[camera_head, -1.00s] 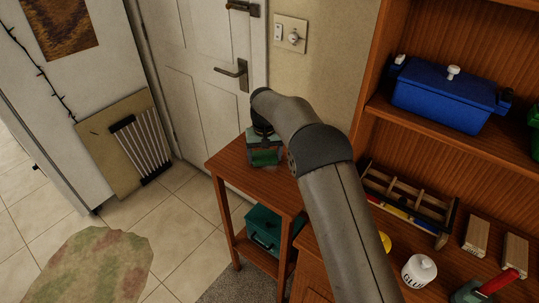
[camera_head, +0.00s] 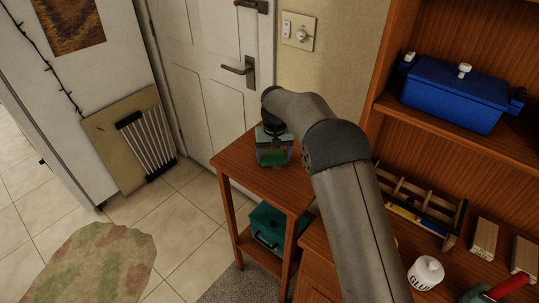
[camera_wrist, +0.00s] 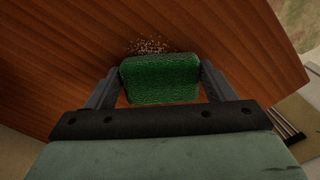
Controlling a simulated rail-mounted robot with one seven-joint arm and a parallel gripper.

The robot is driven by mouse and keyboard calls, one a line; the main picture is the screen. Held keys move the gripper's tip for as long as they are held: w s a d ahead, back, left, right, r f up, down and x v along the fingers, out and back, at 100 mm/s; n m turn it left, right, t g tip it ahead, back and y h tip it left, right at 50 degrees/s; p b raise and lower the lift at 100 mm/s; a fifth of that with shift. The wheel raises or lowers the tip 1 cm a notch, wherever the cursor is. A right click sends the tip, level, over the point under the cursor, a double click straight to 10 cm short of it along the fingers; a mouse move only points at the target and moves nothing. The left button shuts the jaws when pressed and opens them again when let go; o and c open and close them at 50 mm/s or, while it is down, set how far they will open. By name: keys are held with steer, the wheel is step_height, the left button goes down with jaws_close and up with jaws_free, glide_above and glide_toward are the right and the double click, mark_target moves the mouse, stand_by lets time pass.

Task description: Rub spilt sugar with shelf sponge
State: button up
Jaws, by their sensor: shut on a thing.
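My gripper (camera_wrist: 160,88) is shut on a green sponge (camera_wrist: 160,78), with one finger on each side of it in the wrist view. The spilt sugar (camera_wrist: 149,46) is a small scatter of pale grains on the wooden table top, just beyond the sponge's far edge. In the head view my gripper (camera_head: 273,158) is over the small side table (camera_head: 233,158), and the sponge is hard to make out there. I cannot tell whether the sponge touches the wood.
A teal box (camera_head: 267,226) stands on the side table's lower shelf. To the right are a wooden tool tray (camera_head: 425,205), a glue pot (camera_head: 426,273) and wooden blocks (camera_head: 484,238). A blue box (camera_head: 455,95) sits on the shelf above. The door (camera_head: 205,75) is behind the table.

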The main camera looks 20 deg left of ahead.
mark_target(286, 170)
steer(key=shift+s+d+f+b, duration=0.1)
steer(key=shift+d+f+b, duration=0.1)
steer(key=shift+d, duration=0.25)
steer(key=shift+s+d+f+b, duration=0.1)
steer(key=shift+d+f+b, duration=0.05)
steer(key=shift+d, duration=0.25)
steer(key=shift+s+d+r+b, duration=0.1)
steer(key=shift+s+d+b, duration=0.15)
steer(key=shift+d, duration=0.45)
steer(key=shift+s+d+r+b, duration=0.15)
steer(key=shift+d+b, duration=0.1)
steer(key=shift+d, duration=0.45)
steer(key=shift+a+r+p, duration=0.15)
steer(key=shift+r+p, duration=1.7)
steer(key=shift+r, duration=1.2)
steer(key=shift+r, duration=0.1)
steer(key=shift+r+p, duration=1.05)
steer(key=shift+r, duration=0.4)
